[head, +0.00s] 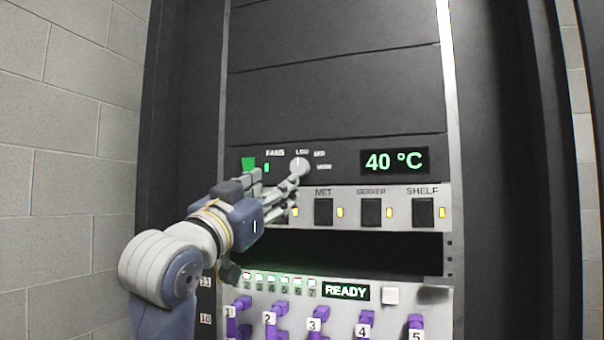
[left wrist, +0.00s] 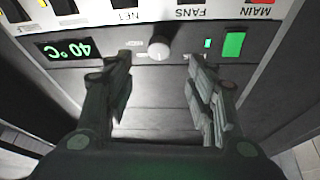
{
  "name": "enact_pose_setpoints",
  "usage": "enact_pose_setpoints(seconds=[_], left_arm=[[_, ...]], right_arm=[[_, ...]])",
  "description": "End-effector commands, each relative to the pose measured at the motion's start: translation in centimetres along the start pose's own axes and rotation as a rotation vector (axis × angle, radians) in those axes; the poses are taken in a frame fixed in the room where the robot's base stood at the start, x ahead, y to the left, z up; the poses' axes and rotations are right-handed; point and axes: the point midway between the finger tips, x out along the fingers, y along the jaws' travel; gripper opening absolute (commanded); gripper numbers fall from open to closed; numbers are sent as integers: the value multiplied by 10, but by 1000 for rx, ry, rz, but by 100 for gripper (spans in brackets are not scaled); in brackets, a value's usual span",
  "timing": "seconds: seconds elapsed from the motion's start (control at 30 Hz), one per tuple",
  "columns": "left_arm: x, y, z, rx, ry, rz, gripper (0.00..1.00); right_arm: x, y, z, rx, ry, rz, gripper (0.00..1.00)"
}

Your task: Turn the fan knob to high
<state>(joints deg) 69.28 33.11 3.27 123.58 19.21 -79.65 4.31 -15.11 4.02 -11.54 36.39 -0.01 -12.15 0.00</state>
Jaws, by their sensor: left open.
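The fan knob (head: 300,167) is a round light-grey knob on the dark fan panel, with small labels reading LOW, MID and a blurred third one around its upper right. The knob also shows in the left wrist view (left wrist: 158,46), upside down, ahead of and between the fingers. My left gripper (head: 279,188) is in front of the panel beside the knob, and in the left wrist view (left wrist: 158,80) its fingers are spread apart with nothing between the near parts. Whether a fingertip touches the knob cannot be told. My right gripper is not in view.
A display (head: 395,161) reads 40 °C right of the knob. A green square (head: 248,164) sits left of it. Below is a row of black switches (head: 370,212) with yellow lights. Lower down are a READY display (head: 346,291) and purple numbered plugs (head: 318,318). Dark cabinet sides flank the rack.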

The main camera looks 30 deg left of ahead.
Motion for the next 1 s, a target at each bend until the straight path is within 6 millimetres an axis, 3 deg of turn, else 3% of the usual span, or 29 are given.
enact_pose_setpoints(seconds=[0.2,0.3,0.43,0.7,0.97,1.0], left_arm=[[39,1,-1,-2,-6,3,51],[58,1,-1,-1,-8,2,51],[80,2,0,0,-7,3,51],[102,1,1,1,-4,2,51],[102,2,2,2,-3,2,51],[102,2,2,2,-3,2,44]], right_arm=[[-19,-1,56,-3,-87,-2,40],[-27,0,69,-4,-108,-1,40],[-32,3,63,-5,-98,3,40],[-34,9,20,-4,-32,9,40],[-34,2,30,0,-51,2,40],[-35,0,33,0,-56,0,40]])
